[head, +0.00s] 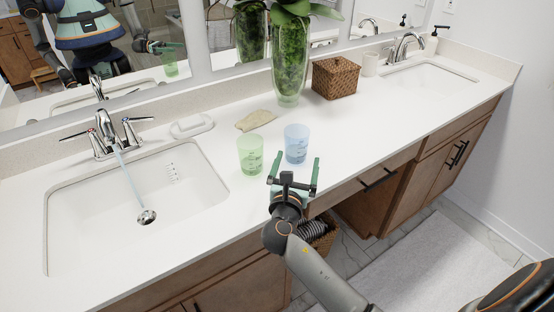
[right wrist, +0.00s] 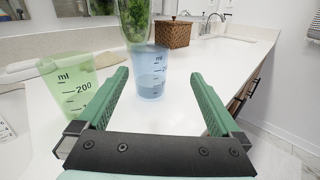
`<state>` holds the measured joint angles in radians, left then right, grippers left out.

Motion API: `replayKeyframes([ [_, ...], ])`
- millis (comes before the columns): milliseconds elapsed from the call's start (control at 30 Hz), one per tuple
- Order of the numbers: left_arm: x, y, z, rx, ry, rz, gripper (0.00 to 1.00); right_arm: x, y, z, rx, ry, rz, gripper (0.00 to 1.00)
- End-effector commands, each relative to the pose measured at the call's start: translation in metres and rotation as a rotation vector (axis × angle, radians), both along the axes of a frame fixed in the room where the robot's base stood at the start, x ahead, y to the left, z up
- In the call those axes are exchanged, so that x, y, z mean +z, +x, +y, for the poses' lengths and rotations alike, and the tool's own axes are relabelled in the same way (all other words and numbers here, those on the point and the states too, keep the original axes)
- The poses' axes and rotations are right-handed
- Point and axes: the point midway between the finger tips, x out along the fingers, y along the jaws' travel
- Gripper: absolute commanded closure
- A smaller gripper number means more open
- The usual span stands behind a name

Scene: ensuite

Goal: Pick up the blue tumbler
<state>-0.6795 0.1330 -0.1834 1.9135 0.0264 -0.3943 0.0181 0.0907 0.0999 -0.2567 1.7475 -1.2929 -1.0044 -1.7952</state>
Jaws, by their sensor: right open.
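The blue tumbler (head: 296,143) is a translucent cup standing upright on the white counter, just beyond my right gripper. In the right wrist view the tumbler (right wrist: 151,72) stands ahead of the fingers, left of the middle of the gap, and is not held. My right gripper (head: 294,168) is open and empty, its green fingers pointing toward the tumbler; they show large in the right wrist view (right wrist: 162,85). My left gripper is not directly in view.
A green tumbler (head: 250,155) stands close to the left of the blue one. Behind are a plant vase (head: 288,70), a wicker basket (head: 335,78) and a tan cloth (head: 255,120). A sink (head: 85,215) lies left. The counter right of the blue tumbler is clear.

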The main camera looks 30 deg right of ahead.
Motion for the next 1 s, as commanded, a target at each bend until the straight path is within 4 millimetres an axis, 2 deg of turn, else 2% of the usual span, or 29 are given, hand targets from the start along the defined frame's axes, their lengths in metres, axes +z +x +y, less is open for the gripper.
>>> replayKeyframes([
  [67, -0.001, 0.0, 0.0, 0.0, 0.0, 0.0, 0.5, -0.004, -0.003, 0.007, 0.02, -0.031, 0.025, 0.0],
  [167, -0.001, 0.0, 0.0, 0.0, 0.0, 0.0, 0.5, -0.005, 0.001, 0.007, 0.029, -0.05, 0.038, 0.0],
  [500, -0.001, 0.0, -0.001, 0.001, -0.002, -0.001, 0.5, -0.005, 0.045, -0.029, 0.027, -0.048, 0.038, 0.0],
  [733, 0.0, 0.0, -0.001, 0.001, -0.003, -0.001, 0.5, -0.004, 0.059, -0.039, 0.026, -0.047, 0.037, 0.0],
  [1000, -0.002, 0.0, -0.001, 0.001, -0.003, -0.001, 0.5, -0.002, 0.09, -0.06, 0.026, -0.046, 0.037, 0.0],
])
